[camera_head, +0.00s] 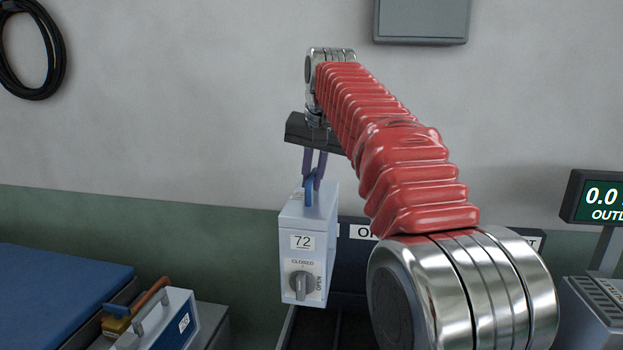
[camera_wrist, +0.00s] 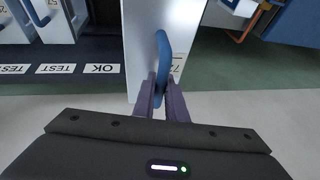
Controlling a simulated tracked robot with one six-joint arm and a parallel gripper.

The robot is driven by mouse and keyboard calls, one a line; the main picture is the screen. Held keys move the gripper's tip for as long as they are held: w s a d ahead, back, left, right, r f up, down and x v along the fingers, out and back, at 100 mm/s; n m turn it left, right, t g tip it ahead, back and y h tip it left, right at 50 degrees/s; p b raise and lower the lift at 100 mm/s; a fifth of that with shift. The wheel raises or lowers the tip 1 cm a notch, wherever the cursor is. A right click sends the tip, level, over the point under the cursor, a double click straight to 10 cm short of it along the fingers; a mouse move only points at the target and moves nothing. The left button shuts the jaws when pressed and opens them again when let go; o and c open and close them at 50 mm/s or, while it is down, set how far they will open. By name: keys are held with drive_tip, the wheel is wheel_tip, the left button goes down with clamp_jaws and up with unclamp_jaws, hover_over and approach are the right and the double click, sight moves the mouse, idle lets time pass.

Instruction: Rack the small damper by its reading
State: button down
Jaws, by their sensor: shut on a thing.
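A small white damper box (camera_head: 308,240) hangs upright in the air in the middle of the head view. Its label reads 72. Its grey knob (camera_head: 302,285) has CLOSED printed above and OPEN at its right; the knob's bar stands roughly upright. My gripper (camera_head: 314,182) is shut on the box's blue handle (camera_wrist: 163,58), as the wrist view shows. A dark rack (camera_head: 350,255) stands behind and below the box, its label partly hidden by my arm. In the wrist view the rack's edge (camera_wrist: 20,78) carries TEST, TEST and OK labels.
A readout (camera_head: 602,199) at the right edge begins 0.0, its rest cut off. A white case (camera_head: 178,310) with a handle stands at lower left beside a blue-topped surface (camera_head: 60,290). White boxes (camera_wrist: 50,20) stand behind the TEST labels. A grey wall box (camera_head: 422,18) hangs above.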

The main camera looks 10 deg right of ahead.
drive_tip(key=shift+f, duration=0.25)
idle(0.5)
drive_tip(key=shift+a+f, duration=0.1)
drive_tip(key=shift+f, duration=5.05)
drive_tip(key=shift+f, duration=5.95)
